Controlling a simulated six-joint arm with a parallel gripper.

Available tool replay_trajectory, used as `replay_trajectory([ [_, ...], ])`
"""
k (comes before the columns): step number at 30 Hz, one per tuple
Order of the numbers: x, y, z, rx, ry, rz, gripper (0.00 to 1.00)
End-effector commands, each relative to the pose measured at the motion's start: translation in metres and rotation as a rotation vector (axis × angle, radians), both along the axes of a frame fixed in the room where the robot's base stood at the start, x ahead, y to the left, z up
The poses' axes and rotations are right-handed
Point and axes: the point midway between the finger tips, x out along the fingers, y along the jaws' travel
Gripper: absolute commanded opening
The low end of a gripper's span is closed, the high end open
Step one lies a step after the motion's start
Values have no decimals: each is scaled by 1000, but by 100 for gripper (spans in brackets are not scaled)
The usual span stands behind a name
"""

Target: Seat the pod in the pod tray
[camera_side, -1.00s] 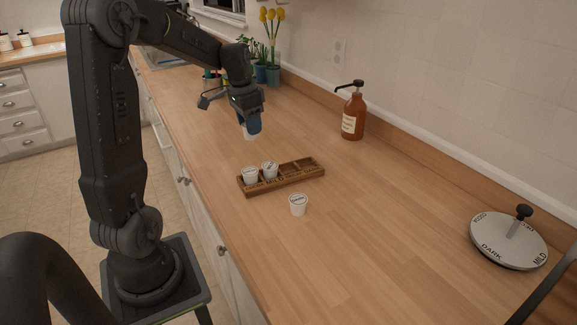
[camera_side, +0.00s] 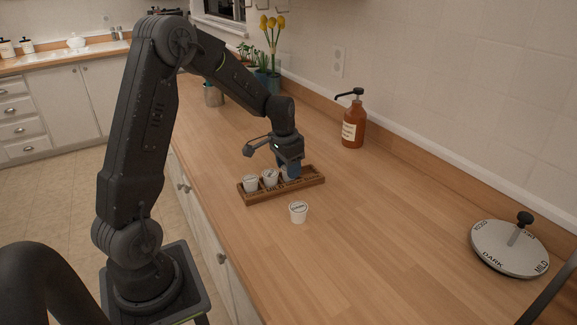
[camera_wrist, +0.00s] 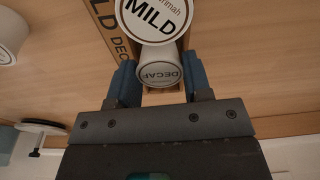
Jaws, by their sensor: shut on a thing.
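My gripper (camera_side: 291,170) is over the third compartment from the left of the wooden pod tray (camera_side: 312,180). Its blue fingers are shut on a white pod labelled DECAF (camera_wrist: 158,73). In the side view this pod (camera_side: 285,174) is partly hidden by the fingers and is low at the tray. I cannot tell whether it touches the compartment floor. Beside it, a pod labelled MILD (camera_wrist: 153,17) stands in the second compartment. Another white pod (camera_side: 250,184) stands in the leftmost compartment. The tray's rim shows DECAF lettering in the wrist view (camera_wrist: 119,45).
A loose white pod (camera_side: 298,212) stands on the counter in front of the tray. A brown pump bottle (camera_side: 353,124) stands behind, near the wall. A round labelled dial plate (camera_side: 508,250) is at the right. The counter between is clear.

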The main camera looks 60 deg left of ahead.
Motion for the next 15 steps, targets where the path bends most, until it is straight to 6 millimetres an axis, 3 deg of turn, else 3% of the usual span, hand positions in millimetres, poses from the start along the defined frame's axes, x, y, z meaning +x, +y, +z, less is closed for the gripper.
replay_trajectory([
  [10, 0, 0, -3, -1, 1, 0, 23],
  [11, 0, 0, -3, -1, 1, 0, 47],
  [15, 0, 0, -3, -1, 1, 0, 60],
])
